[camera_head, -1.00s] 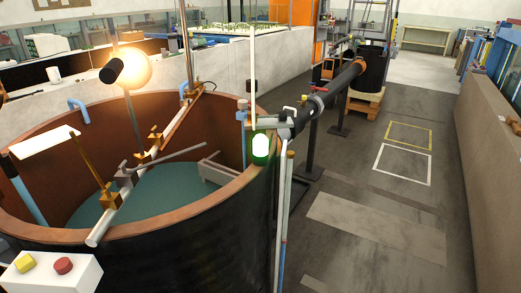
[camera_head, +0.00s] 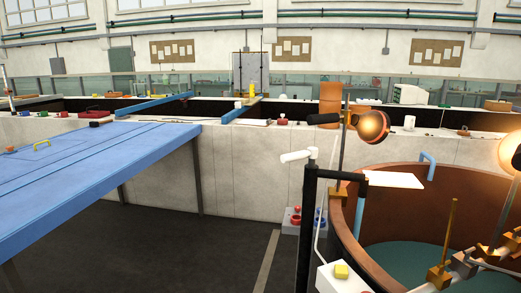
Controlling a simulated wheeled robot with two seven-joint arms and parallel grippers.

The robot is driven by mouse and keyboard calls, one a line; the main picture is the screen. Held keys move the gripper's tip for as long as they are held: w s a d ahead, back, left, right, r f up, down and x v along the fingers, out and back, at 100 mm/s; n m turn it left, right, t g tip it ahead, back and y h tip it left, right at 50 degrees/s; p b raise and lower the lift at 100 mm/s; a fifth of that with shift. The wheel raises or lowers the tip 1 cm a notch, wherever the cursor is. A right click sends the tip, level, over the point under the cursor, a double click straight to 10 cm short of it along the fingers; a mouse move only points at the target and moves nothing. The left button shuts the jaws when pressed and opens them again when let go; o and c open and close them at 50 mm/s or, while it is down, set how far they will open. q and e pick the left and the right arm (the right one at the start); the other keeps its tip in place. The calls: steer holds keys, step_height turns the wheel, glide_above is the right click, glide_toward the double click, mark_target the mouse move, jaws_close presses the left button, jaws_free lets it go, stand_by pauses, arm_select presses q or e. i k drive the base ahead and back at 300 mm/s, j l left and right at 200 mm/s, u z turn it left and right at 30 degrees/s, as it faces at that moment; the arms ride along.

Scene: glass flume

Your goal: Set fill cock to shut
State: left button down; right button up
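No part that I can surely name as the fill cock shows in the head view. I cannot tell whether this handle belongs to the fill cock. The tank has a brown rim and greenish water (camera_head: 400,257) inside. A light blue bent pipe (camera_head: 428,163) hooks over its far rim. Neither of my grippers is in view.
A blue table (camera_head: 90,175) fills the left side. A long pale wall (camera_head: 245,165) runs behind it. A control box with a yellow button (camera_head: 341,271) stands before the tank. A lit lamp (camera_head: 372,125) hangs over the tank's left side. Dark floor (camera_head: 190,250) lies open between table and tank.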

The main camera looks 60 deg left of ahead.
mark_target(312, 153)
steer(key=j+u, duration=0.15)
steer(key=u, duration=1.4)
steer(key=i+l, duration=0.05)
